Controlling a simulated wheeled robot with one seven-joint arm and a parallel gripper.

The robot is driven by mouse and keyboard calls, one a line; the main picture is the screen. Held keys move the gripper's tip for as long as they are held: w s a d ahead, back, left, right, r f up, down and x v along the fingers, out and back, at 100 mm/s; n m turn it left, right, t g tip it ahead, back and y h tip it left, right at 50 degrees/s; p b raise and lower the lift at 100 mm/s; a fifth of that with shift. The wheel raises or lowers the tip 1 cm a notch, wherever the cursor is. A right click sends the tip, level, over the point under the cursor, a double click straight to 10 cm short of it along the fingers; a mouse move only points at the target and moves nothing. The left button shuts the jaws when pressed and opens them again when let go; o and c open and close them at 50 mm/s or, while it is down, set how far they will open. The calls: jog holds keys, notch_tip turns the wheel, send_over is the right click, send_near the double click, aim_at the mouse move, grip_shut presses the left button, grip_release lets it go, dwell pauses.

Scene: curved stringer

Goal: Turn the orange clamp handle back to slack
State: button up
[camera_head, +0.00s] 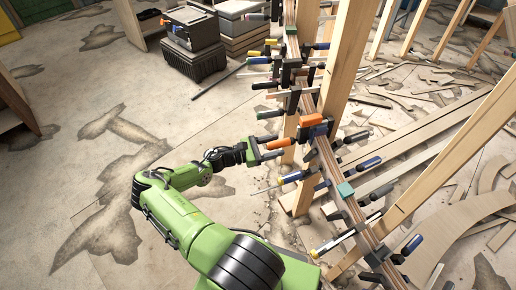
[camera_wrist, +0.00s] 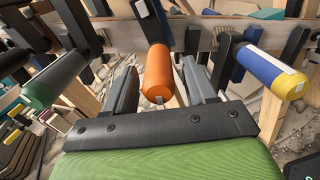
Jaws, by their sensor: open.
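The orange clamp handle (camera_head: 280,144) sticks out to the left from a clamp on the curved wooden stringer (camera_head: 327,160). In the wrist view the orange handle (camera_wrist: 158,74) points toward me, between the two dark fingers of my open gripper (camera_wrist: 160,68). A gap shows on each side of the handle, so the fingers do not appear to grip it. In the head view my gripper (camera_head: 263,151) is at the handle's outer end. The clamp's screw is mostly hidden behind the handle.
Other clamps crowd the stringer. A green handle (camera_wrist: 54,78) lies left of my gripper, and a blue and yellow handle (camera_wrist: 270,72) lies right of it. Upright wooden posts (camera_head: 340,65) stand beside the stringer. The floor at left is mostly open, with black cases (camera_head: 194,60) at the back.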

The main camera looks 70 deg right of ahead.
jog(key=v, duration=1.4)
jog(key=shift+a, duration=0.15)
